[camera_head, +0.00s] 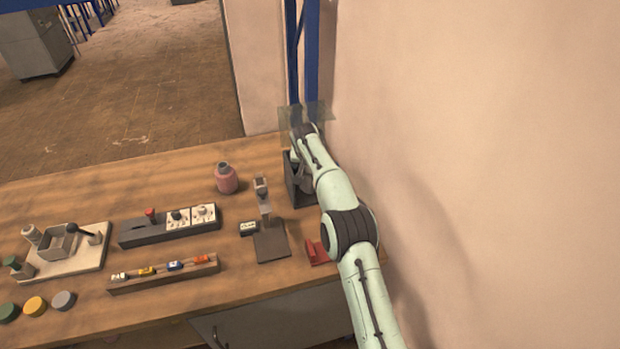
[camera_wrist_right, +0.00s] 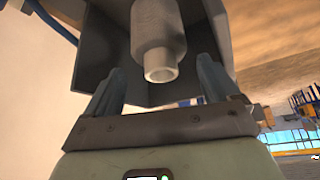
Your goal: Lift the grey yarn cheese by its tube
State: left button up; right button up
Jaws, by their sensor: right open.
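The grey yarn cheese (camera_wrist_right: 158,35) shows in the right wrist view as a grey cylinder. Its pale hollow tube (camera_wrist_right: 160,72) sticks out toward the camera. My right gripper (camera_wrist_right: 162,70) is open, with one finger on each side of the tube and visible gaps between. In the head view my right gripper (camera_head: 303,182) is at the dark open box (camera_head: 290,178) at the table's right end. My arm hides much of the box there, and I cannot make out the cheese. My left gripper is not in view.
A wall rises close on the right, with blue posts (camera_head: 301,50) behind the box. A switch panel (camera_head: 168,228) and other fixtures fill the left.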

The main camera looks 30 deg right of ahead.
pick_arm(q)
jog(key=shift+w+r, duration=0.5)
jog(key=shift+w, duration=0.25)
pick_arm(e)
jog(key=x, duration=0.3)
jog(key=shift+w+d+f, duration=0.15)
jog(key=shift+w+f, duration=0.1)
jog(key=shift+f, duration=0.05)
jog(key=c, duration=1.2)
jog(key=shift+r, duration=0.1)
jog(key=shift+c, duration=0.2)
